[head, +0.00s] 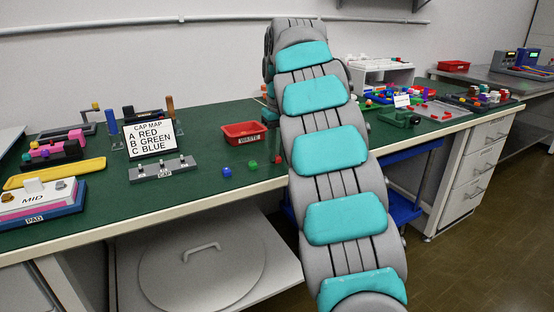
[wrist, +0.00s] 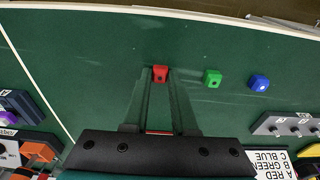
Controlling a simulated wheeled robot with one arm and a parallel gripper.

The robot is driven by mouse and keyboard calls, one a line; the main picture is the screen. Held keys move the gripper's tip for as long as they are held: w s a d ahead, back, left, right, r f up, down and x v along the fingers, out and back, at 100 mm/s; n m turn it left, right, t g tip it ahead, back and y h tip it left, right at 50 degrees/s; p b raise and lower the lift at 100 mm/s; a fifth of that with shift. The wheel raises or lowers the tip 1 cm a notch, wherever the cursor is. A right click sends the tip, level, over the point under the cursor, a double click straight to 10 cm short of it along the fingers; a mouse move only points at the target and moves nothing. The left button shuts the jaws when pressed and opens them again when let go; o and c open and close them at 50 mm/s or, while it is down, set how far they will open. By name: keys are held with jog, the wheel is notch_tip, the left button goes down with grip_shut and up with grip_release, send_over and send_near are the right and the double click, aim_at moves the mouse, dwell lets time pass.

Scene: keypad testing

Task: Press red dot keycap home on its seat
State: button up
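The red keycap (wrist: 160,74), a small block with a dark dot on top, sits on the green bench top in the wrist view. It also shows in the head view (head: 277,159), just left of my arm. My gripper (wrist: 160,83) has its two fingers apart, with the red keycap between or just beyond their tips; contact is not clear. The arm hides my gripper in the head view. A grey CAP holder (head: 163,172) with several upright posts stands to the left; its A, B, C marks show in the wrist view (wrist: 290,126).
A green keycap (wrist: 212,78) and a blue keycap (wrist: 259,83) lie in a row beside the red one. A red WASTE tray (head: 243,133), the CAP MAP sign (head: 150,137) and the PAD block (head: 40,203) stand on the bench. Bare green surface surrounds the keycaps.

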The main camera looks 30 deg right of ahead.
aim_at(278, 156)
grip_shut()
jog(key=shift+r, duration=0.3)
jog(key=shift+r+p, duration=0.5)
jog(key=shift+r, duration=1.1)
jog(key=shift+s+a+b, duration=0.2)
jog(key=shift+s+b, duration=0.15)
jog(key=shift+s, duration=0.75)
jog(key=s+a+r+b, duration=0.1)
jog(key=s+a, duration=0.1)
jog(key=s, duration=1.1)
jog(key=shift+s+a+r+b, duration=0.15)
jog(key=shift+s+a+b, duration=0.1)
jog(key=shift+a+b, duration=0.15)
